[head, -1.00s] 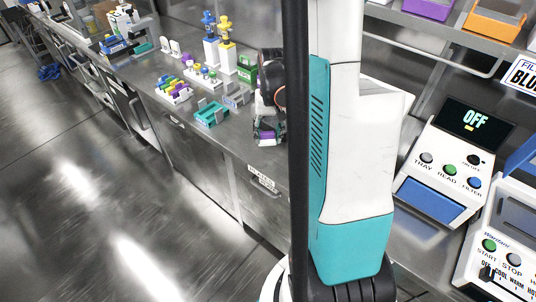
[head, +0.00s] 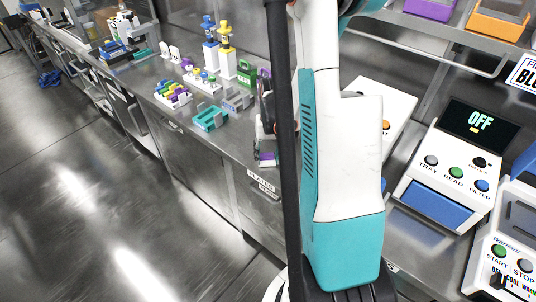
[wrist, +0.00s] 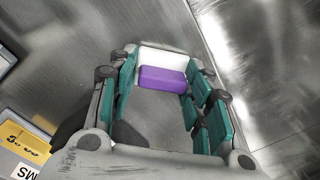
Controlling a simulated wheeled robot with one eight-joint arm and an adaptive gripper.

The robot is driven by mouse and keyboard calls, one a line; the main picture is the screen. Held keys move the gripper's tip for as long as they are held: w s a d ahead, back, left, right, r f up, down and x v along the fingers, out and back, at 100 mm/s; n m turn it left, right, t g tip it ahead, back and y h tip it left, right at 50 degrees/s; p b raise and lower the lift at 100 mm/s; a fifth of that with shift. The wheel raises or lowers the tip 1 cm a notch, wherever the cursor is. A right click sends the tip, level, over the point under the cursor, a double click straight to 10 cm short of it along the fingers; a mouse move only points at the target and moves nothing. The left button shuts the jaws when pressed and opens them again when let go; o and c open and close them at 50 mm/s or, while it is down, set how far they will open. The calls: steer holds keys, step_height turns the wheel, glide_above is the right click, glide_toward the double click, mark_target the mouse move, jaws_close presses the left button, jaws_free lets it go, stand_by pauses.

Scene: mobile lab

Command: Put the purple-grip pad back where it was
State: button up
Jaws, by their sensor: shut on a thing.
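The purple-grip pad is a white piece with a purple block as its grip (wrist: 162,78); it sits between the fingertips in the wrist view. My gripper (wrist: 160,84) is shut on it, with teal-padded fingers on either side. In the head view my gripper is partly hidden behind a dark pole, and the purple grip (head: 267,156) shows beside the pole, near the front edge of the bench. The underside of the pad and what lies below it are hidden.
The steel bench (head: 185,130) carries a teal holder (head: 210,118), a grey holder (head: 237,98), a rack of coloured pieces (head: 173,95) and a green carrier (head: 245,73). A device reading OFF (head: 452,165) stands at right.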

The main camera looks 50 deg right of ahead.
mark_target(270, 154)
steer(key=o, duration=1.4)
steer(key=shift+f, duration=0.1)
steer(key=r+p, duration=0.1)
steer(key=r, duration=0.3)
steer(key=r+p, duration=0.2)
steer(key=r, duration=0.2)
steer(key=r+p, duration=0.1)
steer(key=r, duration=0.3)
steer(key=shift+s+d+r, duration=0.15)
steer(key=shift+s+d, duration=0.1)
